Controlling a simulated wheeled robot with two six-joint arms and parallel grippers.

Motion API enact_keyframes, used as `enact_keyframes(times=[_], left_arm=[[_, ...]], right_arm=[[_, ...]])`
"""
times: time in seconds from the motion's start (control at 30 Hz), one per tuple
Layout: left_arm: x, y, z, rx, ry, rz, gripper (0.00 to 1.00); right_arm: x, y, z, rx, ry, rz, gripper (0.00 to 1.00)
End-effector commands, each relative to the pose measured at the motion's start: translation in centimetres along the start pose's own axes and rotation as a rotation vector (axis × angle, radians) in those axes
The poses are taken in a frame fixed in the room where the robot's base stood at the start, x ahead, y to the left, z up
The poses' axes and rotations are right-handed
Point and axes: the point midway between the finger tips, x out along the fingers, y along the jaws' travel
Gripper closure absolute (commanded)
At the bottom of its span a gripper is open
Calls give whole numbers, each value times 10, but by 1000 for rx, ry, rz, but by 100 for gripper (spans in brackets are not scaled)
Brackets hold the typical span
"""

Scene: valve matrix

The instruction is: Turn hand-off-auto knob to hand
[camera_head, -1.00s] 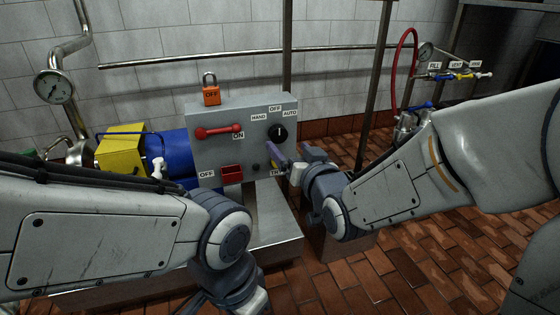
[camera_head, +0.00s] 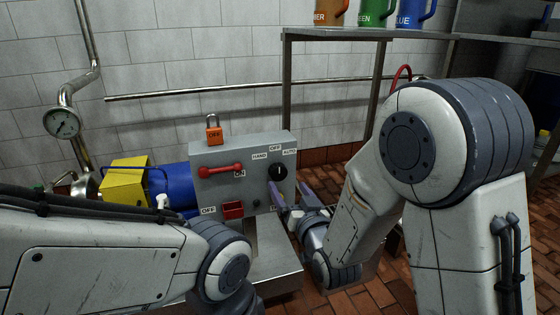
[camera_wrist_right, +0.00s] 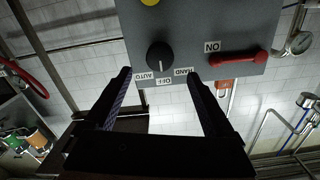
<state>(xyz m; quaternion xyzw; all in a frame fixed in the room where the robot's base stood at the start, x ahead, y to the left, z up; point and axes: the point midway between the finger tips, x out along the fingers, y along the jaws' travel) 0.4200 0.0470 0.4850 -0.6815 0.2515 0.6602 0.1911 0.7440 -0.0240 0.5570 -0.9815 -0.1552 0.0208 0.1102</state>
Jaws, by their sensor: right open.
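The hand-off-auto knob (camera_head: 278,172) is a round black knob at the upper right of a grey panel (camera_head: 225,165). HAND, OFF and AUTO labels sit around it. Its white mark looks to point toward OFF. It also shows in the right wrist view (camera_wrist_right: 159,56), where the labels are upside down. My right gripper (camera_head: 287,191) is open and empty, just below and in front of the knob. In the wrist view its dark fingers (camera_wrist_right: 159,75) straddle the knob's line, with the knob beyond the tips. My left arm crosses the lower left; its fingers are not visible.
The panel also carries a red lever (camera_head: 220,170) by ON, a red switch (camera_head: 232,209) by OFF and an orange padlock (camera_head: 214,134) on top. A blue motor (camera_head: 178,183) and a gauge (camera_head: 62,123) stand left. A shelf (camera_head: 400,37) with mugs is behind.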

Motion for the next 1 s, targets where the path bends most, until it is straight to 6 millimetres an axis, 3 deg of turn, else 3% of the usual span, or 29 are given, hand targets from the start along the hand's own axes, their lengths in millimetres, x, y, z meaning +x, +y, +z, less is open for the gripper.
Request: enact_keyframes(times=[0.1,0.3,0.5,0.77,0.8,1.0], left_arm=[[17,-1,2,0,-3,0,53],[28,-2,2,0,-2,0,53],[31,-2,2,0,-2,0,53],[30,-2,2,0,-2,0,53],[30,-2,2,0,-2,0,53],[30,-2,2,0,-2,0,53]], right_arm=[[30,1,2,0,13,-2,12],[61,1,1,0,10,-2,12],[75,0,-1,0,8,-1,12],[76,0,-1,0,7,-1,12],[76,0,-1,0,7,-1,15],[76,0,-1,0,7,-1,92]])
